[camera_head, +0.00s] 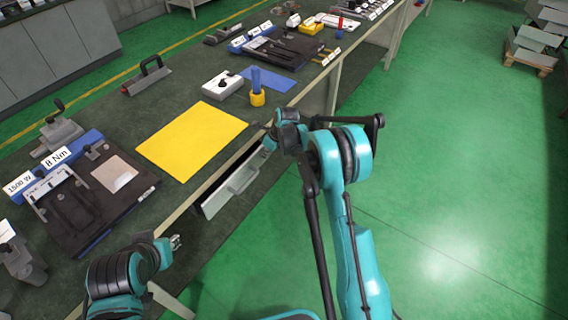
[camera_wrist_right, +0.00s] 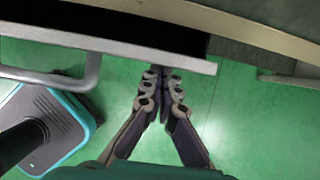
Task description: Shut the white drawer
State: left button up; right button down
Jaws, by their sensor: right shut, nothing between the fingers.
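The white drawer (camera_head: 229,192) shows under the front edge of the workbench in the head view, with a bar handle on its front. In the right wrist view its front panel (camera_wrist_right: 130,42) crosses the top, with a dark gap between it and the table edge, so it stands partly open. My right gripper (camera_wrist_right: 162,74) is shut and empty. Its fingertips are at the drawer front, right of the handle (camera_wrist_right: 92,75); I cannot tell whether they touch. In the head view my right gripper (camera_head: 259,158) is small and partly hidden. My left gripper (camera_head: 175,241) is left of the drawer, fingers unclear.
The workbench (camera_head: 120,135) carries a yellow sheet (camera_head: 193,140), a black fixture (camera_head: 85,205), a white box (camera_head: 222,84) and a blue-and-yellow cylinder part (camera_head: 257,98). The green floor (camera_head: 455,170) to the right is clear.

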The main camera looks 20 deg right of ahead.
aim_at(261, 147)
jog(key=w+a, duration=0.2)
jog(key=shift+w+a, duration=0.15)
jog(key=shift+w, duration=0.2)
pick_arm(q)
jog(key=shift+r, duration=0.1)
pick_arm(e)
jog(key=shift+w+a, duration=0.15)
jog(key=shift+w, duration=0.05)
jog(key=shift+r, duration=0.1)
